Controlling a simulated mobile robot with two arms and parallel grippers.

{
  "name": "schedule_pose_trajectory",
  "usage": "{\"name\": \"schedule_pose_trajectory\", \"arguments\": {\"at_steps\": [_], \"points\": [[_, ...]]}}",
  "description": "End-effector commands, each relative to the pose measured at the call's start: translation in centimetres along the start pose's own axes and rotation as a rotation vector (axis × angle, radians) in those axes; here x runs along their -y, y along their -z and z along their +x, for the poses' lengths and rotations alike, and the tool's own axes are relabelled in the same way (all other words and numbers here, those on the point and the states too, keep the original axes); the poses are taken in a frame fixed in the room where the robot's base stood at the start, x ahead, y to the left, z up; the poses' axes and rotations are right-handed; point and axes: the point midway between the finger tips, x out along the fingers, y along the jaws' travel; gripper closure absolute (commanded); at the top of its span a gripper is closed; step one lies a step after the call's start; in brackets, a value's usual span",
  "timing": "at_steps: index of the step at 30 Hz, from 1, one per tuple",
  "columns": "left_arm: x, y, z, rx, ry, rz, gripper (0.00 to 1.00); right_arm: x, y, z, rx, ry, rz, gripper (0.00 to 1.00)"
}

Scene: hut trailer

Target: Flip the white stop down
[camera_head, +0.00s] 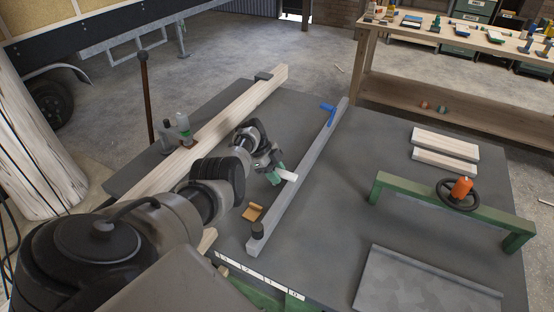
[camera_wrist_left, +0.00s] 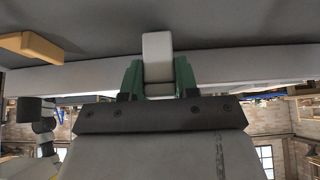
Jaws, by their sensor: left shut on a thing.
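The white stop (camera_head: 287,174) is a small pale block at the long grey fence rail (camera_head: 300,172) on the dark table. My left gripper (camera_head: 278,173) reaches in from the left and is shut on the stop. In the left wrist view the stop (camera_wrist_left: 157,46) stands between the two green fingers (camera_wrist_left: 158,78), with the grey rail (camera_wrist_left: 230,66) running behind. The stop's base is hard to make out. My right gripper is not in view.
A blue handle (camera_head: 328,113) sits near the rail's far end, and a dark knob (camera_head: 257,230) at its near end. An orange-brown block (camera_head: 252,212) lies left of the rail. A long wooden beam (camera_head: 225,125) lies further left. A green frame (camera_head: 410,187) stands right.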

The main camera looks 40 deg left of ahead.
Motion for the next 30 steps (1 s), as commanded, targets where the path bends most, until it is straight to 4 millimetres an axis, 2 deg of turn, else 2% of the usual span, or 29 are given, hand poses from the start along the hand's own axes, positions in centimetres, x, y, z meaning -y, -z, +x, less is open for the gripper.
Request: {"name": "schedule_pose_trajectory", "arguments": {"at_steps": [1,2,6,14,17,21,30], "points": [[-0.5,-0.1,0.7,-0.003,-0.016,-0.003,1.00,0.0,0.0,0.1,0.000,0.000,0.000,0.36],[-0.5,-0.1,0.7,-0.003,-0.016,-0.003,0.66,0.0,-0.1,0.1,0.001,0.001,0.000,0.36],[-0.3,-0.1,0.6,-0.003,-0.012,-0.002,0.45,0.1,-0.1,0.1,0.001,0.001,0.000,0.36],[-0.2,0.0,0.2,-0.002,-0.005,-0.001,0.45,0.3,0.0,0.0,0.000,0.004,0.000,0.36],[-0.1,0.0,-0.5,0.000,-0.002,-0.001,0.45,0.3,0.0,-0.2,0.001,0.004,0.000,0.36],[-0.1,0.0,-2.8,0.001,-0.001,-0.001,0.45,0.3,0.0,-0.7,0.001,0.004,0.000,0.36],[-0.1,-0.2,-8.4,0.001,-0.004,-0.001,0.45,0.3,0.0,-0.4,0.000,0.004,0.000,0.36]]}}
